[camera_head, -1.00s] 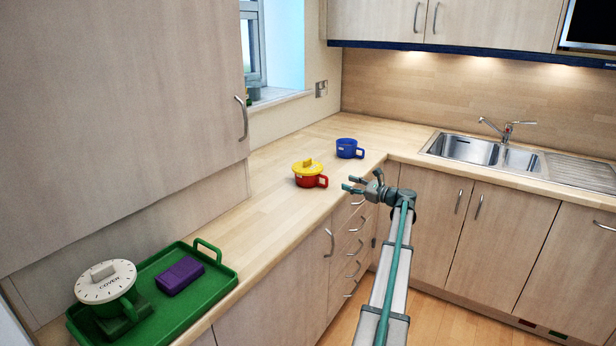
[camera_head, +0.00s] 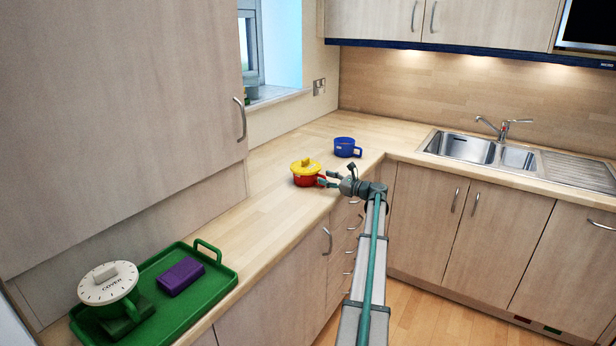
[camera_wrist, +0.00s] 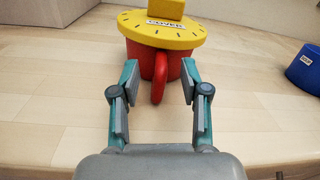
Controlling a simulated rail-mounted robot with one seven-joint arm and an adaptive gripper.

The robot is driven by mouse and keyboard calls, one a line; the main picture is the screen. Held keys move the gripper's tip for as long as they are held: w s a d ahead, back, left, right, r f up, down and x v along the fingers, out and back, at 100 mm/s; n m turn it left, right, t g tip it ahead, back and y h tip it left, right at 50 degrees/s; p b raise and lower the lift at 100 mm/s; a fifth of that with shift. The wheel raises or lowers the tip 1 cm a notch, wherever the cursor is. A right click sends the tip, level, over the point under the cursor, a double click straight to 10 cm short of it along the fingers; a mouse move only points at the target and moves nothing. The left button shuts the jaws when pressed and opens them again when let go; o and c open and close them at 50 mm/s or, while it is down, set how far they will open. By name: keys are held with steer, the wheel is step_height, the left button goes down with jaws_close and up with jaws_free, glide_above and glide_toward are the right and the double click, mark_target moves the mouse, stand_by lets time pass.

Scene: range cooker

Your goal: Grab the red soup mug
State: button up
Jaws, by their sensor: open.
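The red soup mug (camera_head: 306,181) stands upright on the wooden counter with a yellow lid (camera_head: 305,166) on top. In the wrist view the red mug (camera_wrist: 147,65) is straight ahead, with its handle (camera_wrist: 159,80) pointing toward me and the yellow lid (camera_wrist: 163,29) over it. My gripper (camera_head: 326,179) is at the mug's right side. In the wrist view my gripper (camera_wrist: 159,74) is open, one finger on each side of the handle, with gaps visible between fingers and handle. In the head view the fingers partly cover the handle.
A blue mug (camera_head: 344,147) stands behind and to the right on the counter; it also shows in the wrist view (camera_wrist: 307,72). A green tray (camera_head: 215,284) at the front left holds a purple block (camera_head: 180,276) and a lidded green mug (camera_head: 118,306). The counter between is clear.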

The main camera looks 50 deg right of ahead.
steer(key=shift+w, duration=0.75)
jaws_close()
steer(key=shift+a+r, duration=0.1)
